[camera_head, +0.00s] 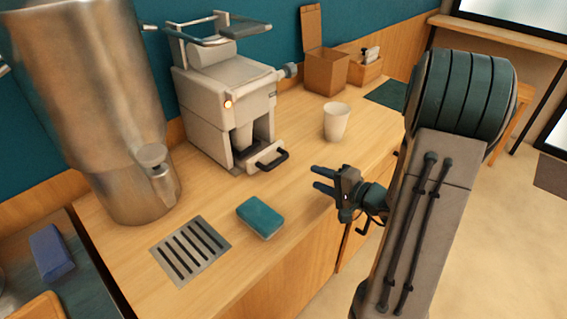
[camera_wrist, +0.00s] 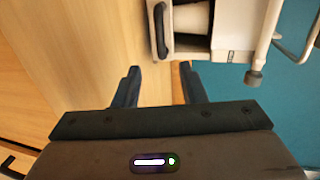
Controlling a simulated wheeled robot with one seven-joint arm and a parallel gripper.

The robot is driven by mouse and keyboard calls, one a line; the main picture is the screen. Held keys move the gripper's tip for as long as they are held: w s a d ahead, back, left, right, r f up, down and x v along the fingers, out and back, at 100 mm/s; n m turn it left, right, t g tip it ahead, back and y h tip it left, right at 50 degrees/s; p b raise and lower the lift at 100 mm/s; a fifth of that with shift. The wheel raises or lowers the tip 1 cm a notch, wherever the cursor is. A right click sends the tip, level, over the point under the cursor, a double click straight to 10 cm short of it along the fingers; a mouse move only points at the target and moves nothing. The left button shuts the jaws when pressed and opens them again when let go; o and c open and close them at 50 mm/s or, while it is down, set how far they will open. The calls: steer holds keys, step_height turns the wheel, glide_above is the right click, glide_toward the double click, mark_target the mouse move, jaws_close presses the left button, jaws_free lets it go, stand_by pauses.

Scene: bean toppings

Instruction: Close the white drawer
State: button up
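The white drawer (camera_head: 258,160) with a black handle sits low in the front of the light grey machine (camera_head: 228,75). It sticks out over the counter, partly open. In the wrist view the white drawer (camera_wrist: 151,12) and its black handle (camera_wrist: 160,30) show at the top, beyond my fingertips. My gripper (camera_head: 317,179) is over the front part of the counter, to the right of the drawer and apart from it. In the wrist view my gripper (camera_wrist: 159,72) has its two fingers spread with nothing between them.
A white cup (camera_head: 337,121) stands on the wooden counter right of the machine. A teal sponge (camera_head: 260,217) and a metal drain grate (camera_head: 190,250) lie in front. A large metal urn (camera_head: 95,100) stands left. Counter between my gripper and the drawer is clear.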

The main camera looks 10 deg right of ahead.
mark_target(280, 163)
steer(key=p+x, duration=0.2)
steer(key=x, duration=1.1)
steer(key=shift+w+a+f, duration=0.15)
steer(key=shift+w, duration=0.2)
jaws_close()
